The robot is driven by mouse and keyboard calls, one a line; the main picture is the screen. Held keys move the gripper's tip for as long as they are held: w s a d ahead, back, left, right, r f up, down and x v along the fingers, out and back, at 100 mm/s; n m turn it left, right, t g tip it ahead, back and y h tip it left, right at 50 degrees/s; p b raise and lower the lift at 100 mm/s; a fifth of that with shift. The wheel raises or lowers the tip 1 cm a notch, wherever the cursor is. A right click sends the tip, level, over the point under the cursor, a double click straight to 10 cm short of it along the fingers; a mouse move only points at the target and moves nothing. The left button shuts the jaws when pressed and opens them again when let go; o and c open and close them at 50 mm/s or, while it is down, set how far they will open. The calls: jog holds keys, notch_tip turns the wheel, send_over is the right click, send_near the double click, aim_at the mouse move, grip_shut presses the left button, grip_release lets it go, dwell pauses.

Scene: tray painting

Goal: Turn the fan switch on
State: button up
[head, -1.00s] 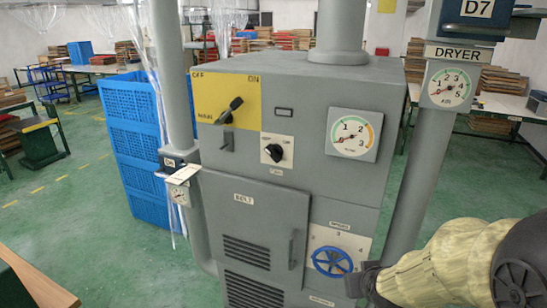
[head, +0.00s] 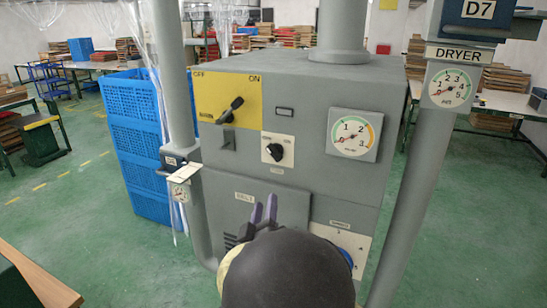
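The fan switch (head: 275,152) is a black rotary knob on a small white plate on the front of the grey dryer cabinet (head: 240,160), in the middle of the head view. The lettering around it is too small to read surely, and its exact setting is hard to tell. My gripper (head: 264,207) is below the fan switch, in front of the panel door. Its two purple-grey fingers point up and stand a little apart, with nothing seen between them. They do not appear to touch the knob. My dark arm hides the lower part of the cabinet.
A larger black switch (head: 231,110) sits on a yellow plate (head: 205,85) up and left of the fan switch. A round gauge (head: 353,133) is to the right. Grey posts stand on both sides of the cabinet.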

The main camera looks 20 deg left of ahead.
aim_at(273, 156)
jog(key=p+x, duration=0.6)
jog(key=x, duration=1.1)
jog(key=shift+w+f, duration=0.1)
jog(key=shift+w, duration=0.15)
grip_shut()
